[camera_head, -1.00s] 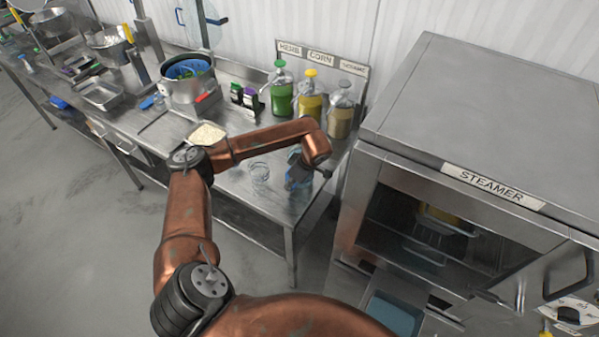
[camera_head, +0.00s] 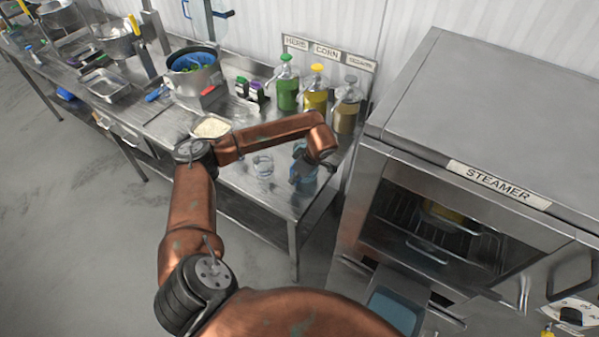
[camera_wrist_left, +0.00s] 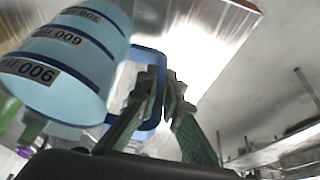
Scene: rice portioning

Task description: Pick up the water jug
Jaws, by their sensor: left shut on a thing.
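The water jug (camera_head: 303,180) is clear blue and stands at the near right end of the steel table, partly hidden by my left gripper (camera_head: 304,160). In the left wrist view the jug (camera_wrist_left: 68,60) shows dark bands and volume labels, upside down in the picture. Its blue handle (camera_wrist_left: 149,57) lies at the fingers. The green-padded fingers of my left gripper (camera_wrist_left: 168,100) are closed together on the handle. I cannot tell whether the jug's base touches the table. My right gripper is not in view.
A rice tray (camera_head: 211,128) sits behind my arm. Herb, corn and sesame dispensers (camera_head: 315,96) line the back wall. A pot (camera_head: 193,75) stands further left. The steamer (camera_head: 470,200) is close on the right.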

